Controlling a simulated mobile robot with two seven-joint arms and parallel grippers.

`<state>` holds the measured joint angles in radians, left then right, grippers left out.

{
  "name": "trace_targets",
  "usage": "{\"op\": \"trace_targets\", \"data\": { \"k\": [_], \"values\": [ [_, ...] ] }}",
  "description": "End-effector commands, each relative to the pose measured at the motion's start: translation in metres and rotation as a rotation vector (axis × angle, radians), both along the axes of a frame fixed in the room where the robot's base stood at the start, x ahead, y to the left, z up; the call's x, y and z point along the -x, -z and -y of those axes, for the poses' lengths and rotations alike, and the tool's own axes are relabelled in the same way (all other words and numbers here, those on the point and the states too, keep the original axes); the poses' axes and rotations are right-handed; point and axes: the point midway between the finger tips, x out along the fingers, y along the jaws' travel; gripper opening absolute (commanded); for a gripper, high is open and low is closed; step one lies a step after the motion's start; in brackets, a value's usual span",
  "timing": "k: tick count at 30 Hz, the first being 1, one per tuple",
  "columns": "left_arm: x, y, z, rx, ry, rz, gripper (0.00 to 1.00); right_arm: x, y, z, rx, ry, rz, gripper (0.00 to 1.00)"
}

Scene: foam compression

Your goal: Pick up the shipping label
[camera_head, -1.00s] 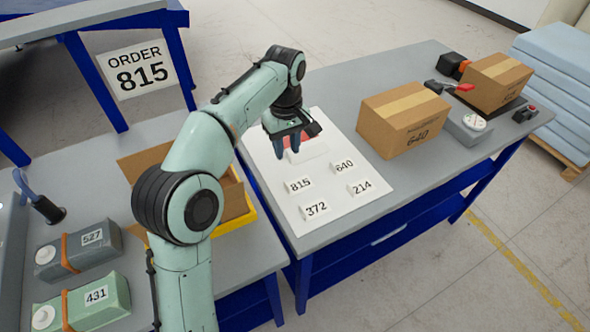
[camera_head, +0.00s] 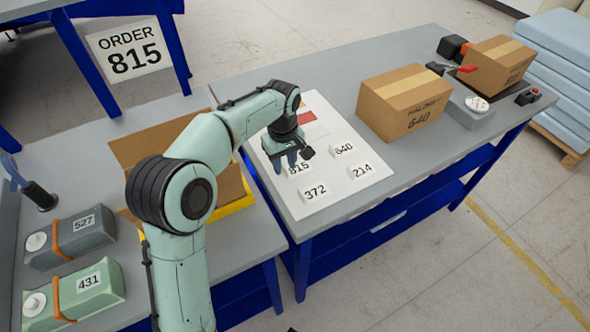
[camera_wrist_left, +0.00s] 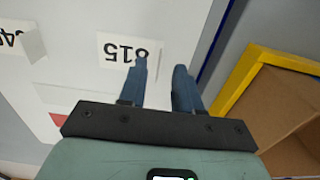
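The order sign (camera_head: 131,50) reads 815. Shipping labels lie on a white sheet (camera_head: 290,204): 815 (camera_head: 299,169), 640 (camera_head: 343,149), 372 (camera_head: 315,190) and 214 (camera_head: 361,170). My left gripper (camera_head: 286,164) points down at the 815 label, partly covering it in the head view. In the left wrist view its two blue fingers (camera_wrist_left: 160,65) are apart with nothing between them. The 815 label (camera_wrist_left: 120,48) shows upside down there, with one fingertip over its edge. I cannot tell the height of the fingers above the sheet. My right gripper is not in view.
An open carton (camera_head: 155,148) in a yellow frame stands left of the sheet. A closed box marked 640 (camera_head: 405,103) stands to its right. A scale (camera_head: 475,108) and a second box (camera_head: 497,62) are farther right. Canisters 527 (camera_head: 68,240) and 431 (camera_head: 75,290) stand at the left.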

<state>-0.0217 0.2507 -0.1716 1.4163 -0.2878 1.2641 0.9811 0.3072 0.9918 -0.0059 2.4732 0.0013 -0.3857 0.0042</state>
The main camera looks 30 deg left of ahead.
Motion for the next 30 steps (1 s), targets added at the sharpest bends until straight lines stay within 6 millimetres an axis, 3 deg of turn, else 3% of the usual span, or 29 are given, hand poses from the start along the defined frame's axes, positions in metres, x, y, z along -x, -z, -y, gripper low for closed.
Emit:
{"op": "trace_targets", "data": {
  "k": [3, 10, 13, 25, 30],
  "values": [
    [0.0, 0.009, 0.0, 0.0, 0.0, 0.0, 0.33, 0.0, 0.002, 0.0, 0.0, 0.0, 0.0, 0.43],
    [0.0, 0.009, 0.0, 0.0, 0.0, 0.001, 0.33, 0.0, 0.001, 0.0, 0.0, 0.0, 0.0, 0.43],
    [0.0, 0.009, 0.0, 0.0, 0.0, 0.001, 0.0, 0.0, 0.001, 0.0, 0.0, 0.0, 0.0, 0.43],
    [0.0, 0.008, 0.0, 0.0, 0.001, 0.002, 0.0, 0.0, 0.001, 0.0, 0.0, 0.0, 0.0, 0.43],
    [-0.001, -0.003, 0.0, 0.0, 0.001, 0.004, 0.0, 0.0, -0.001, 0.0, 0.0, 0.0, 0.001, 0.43]
  ]
}}
